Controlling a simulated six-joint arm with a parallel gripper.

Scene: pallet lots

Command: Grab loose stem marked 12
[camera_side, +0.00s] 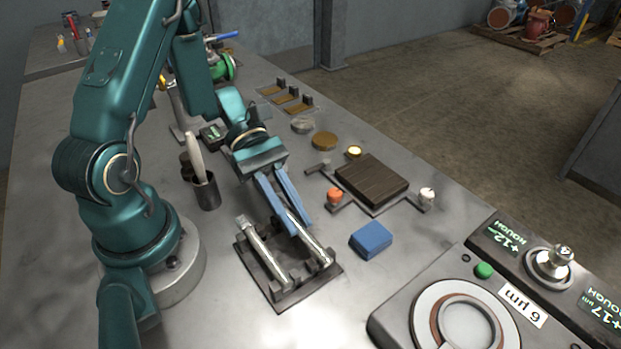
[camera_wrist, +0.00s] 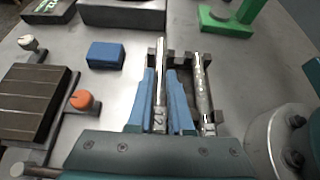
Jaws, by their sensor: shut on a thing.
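Two silvery stems lie side by side in a dark rack (camera_side: 277,301). My gripper (camera_side: 300,228) reaches down with its blue fingers over the right-hand stem (camera_side: 317,249) in the side view. In the wrist view my gripper (camera_wrist: 161,76) is shut on this stem (camera_wrist: 161,62), one finger on each side, and the mark 12 shows near its close end. The stem still appears to lie in the rack. The other stem (camera_side: 262,249) lies beside it, and it also shows in the wrist view (camera_wrist: 203,95), just right of the right finger, its marking unreadable.
A blue block (camera_side: 371,240) lies to the right of the rack. A dark cup (camera_side: 207,192) stands left of my gripper. Bare bench lies around the rack.

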